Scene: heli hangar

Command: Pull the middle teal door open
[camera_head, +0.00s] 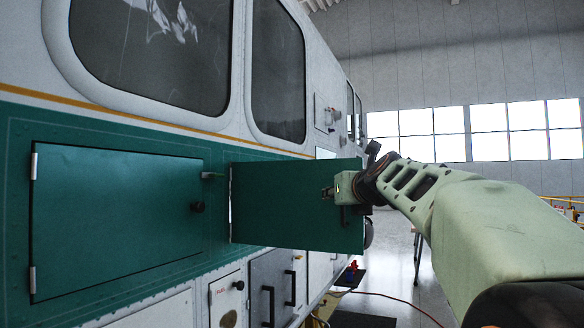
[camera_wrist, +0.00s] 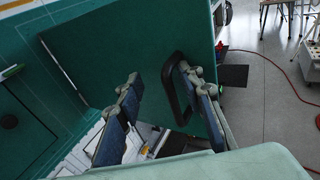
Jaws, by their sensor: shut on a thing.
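The middle teal door (camera_head: 285,205) is swung out from the vehicle's side, standing at a wide angle to it on its left-edge hinge. In the wrist view the door (camera_wrist: 130,50) fills the upper middle, with a black loop handle (camera_wrist: 168,90) near its free edge. My gripper (camera_head: 330,192) is at the door's free-edge side. In the wrist view my gripper (camera_wrist: 160,76) has one finger by the handle loop and the other to its left. It is shut on the handle, though the exact contact is hard to see.
A closed teal door (camera_head: 115,215) with a black knob (camera_head: 197,207) is at left. Grey lower panels (camera_head: 272,290) with black handles sit below the open door. A red hose (camera_head: 395,300) and a dark mat (camera_head: 362,320) lie on the floor. Open floor is to the right.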

